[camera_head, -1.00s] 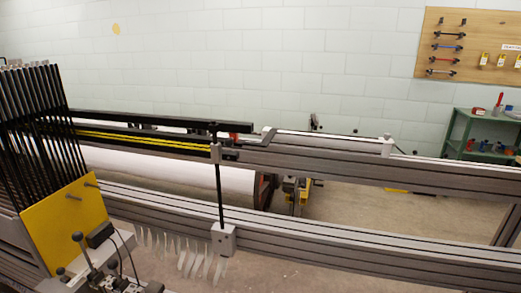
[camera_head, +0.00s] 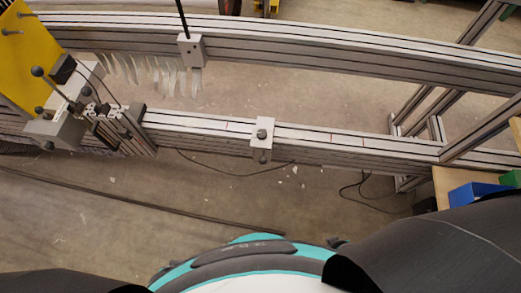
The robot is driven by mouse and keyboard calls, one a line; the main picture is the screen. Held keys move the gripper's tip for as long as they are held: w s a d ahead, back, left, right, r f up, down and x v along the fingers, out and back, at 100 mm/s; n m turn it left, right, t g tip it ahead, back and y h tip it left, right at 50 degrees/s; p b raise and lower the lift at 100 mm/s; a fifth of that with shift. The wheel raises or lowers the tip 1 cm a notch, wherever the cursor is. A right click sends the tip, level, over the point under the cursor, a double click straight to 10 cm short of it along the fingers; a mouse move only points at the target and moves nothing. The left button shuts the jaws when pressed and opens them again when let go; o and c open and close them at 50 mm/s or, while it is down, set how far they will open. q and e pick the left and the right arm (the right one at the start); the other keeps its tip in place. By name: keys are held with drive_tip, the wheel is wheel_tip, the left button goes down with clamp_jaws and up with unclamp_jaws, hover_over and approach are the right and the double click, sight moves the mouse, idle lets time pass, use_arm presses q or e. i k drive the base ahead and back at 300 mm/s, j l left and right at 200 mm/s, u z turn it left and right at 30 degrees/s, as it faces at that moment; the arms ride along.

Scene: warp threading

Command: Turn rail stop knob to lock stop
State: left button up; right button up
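The rail stop (camera_head: 262,148) is a light grey block sitting across the near aluminium rail (camera_head: 340,142), right of the middle of its length in view. A dark round knob (camera_head: 262,134) shows on its top, and another small dark knob shows on its front side, low down. I cannot tell from this view whether the stop is locked. Neither gripper is in view. Only dark parts of my own arms show at the bottom left and bottom right, well apart from the stop.
A carriage with levers and knobs (camera_head: 95,110) stands on the rail to the left, beside a yellow plate (camera_head: 28,50). A far rail (camera_head: 330,55) carries another grey block (camera_head: 191,50) with a black rod. Blue and green bins (camera_head: 475,192) sit at right.

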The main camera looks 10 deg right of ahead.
sight(262, 135)
drive_tip(key=z, duration=1.75)
drive_tip(key=k+j+z, duration=0.4)
drive_tip(key=j, duration=0.15)
drive_tip(key=k+j+z, duration=0.35)
drive_tip(key=k+j, duration=0.1)
drive_tip(key=j, duration=0.25)
